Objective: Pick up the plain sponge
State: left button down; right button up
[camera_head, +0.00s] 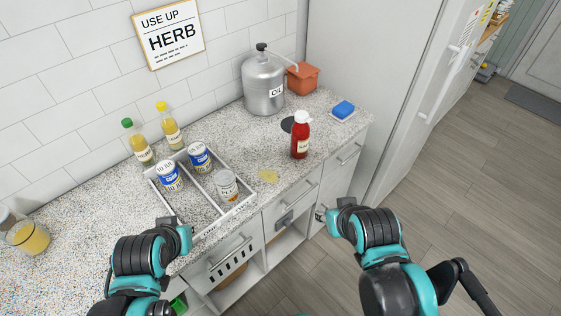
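A blue sponge-like block (344,108) rests on a small white dish (336,117) at the back right of the speckled counter. A flat, pale yellow patch (268,176) lies near the counter's front edge, right of the divided tray; I cannot tell whether it is a sponge or a spill. My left gripper (186,240) is low at the front, near the tray's front corner and far from the blue block. My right gripper (322,215) is in front of the cabinets, below and apart from the blue block. The fingers of both are too small or hidden to read.
A white divided tray (238,208) holds several cans. A red bottle (301,137) stands between the yellow patch and the blue block, beside a dark disc (288,124). A metal oil can (263,85) and an orange pot (302,78) stand behind.

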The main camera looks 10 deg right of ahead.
aim_at(345, 108)
jog(key=i+l+u, duration=0.15)
jog(key=l, duration=0.2)
jog(key=i+l+u, duration=0.15)
jog(key=l, duration=0.2)
jog(key=i+l+u, duration=0.15)
jog(key=l, duration=0.25)
jog(key=i+l+u, duration=0.15)
jog(key=l, duration=0.25)
jog(key=i+l+u, duration=0.15)
jog(key=l, duration=0.25)
jog(key=l+u, duration=0.15)
jog(key=l, duration=0.25)
